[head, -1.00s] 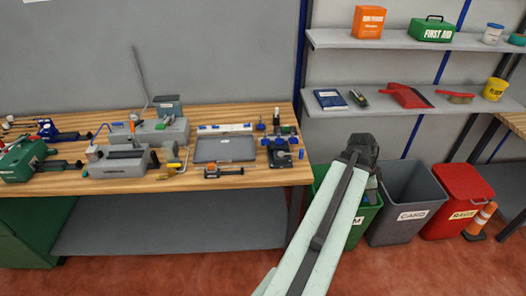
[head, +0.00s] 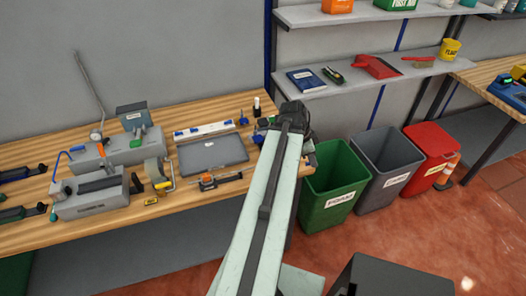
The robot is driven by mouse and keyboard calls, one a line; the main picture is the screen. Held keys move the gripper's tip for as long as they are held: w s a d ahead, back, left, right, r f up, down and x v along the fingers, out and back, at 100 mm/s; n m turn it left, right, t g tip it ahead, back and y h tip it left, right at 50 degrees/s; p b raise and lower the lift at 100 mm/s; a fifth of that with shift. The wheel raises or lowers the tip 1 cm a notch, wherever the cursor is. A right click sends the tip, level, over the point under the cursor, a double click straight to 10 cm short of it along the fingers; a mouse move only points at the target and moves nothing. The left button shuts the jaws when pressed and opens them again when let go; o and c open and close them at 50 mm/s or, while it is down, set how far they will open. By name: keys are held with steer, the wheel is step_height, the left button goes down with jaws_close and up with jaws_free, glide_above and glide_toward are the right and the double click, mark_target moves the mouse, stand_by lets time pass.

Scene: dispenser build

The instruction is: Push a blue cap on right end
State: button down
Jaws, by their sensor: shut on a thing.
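My gripper (head: 297,114) is the dark end of my pale arm, over the right end of the wooden bench. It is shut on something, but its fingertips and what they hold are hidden. Small blue caps (head: 243,120) are at the back of the bench, by the right end of a white strip (head: 207,131). Another blue piece (head: 178,134) is by its left end. A further blue part (head: 258,139) lies just left of my gripper, among dark parts partly covered by my arm. I cannot tell which part takes the cap.
A grey tray (head: 213,153) lies left of my arm, with an orange-and-black tool (head: 208,181) before it. Grey machines (head: 95,190) fill the bench's left. Green (head: 333,187), grey (head: 385,170) and red (head: 430,150) bins stand right. A shelf (head: 310,88) hangs behind.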

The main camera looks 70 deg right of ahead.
steer(key=w+f+n+b, duration=0.1)
steer(key=w+f+b, duration=0.1)
steer(key=w, duration=0.8)
steer(key=w+f+n+b, duration=0.2)
steer(key=w, duration=0.7)
steer(key=shift+t+h, duration=0.4)
steer(key=f+b, duration=0.4)
steer(key=shift+d+f, duration=0.2)
steer(key=shift+w+a+f, duration=0.1)
steer(key=shift+w+a, duration=0.05)
steer(key=shift+w, duration=0.05)
steer(key=shift+w+a, duration=0.75)
steer(key=shift+w, duration=0.15)
steer(key=c, duration=1.1)
jaws_free()
steer(key=shift+o, duration=0.2)
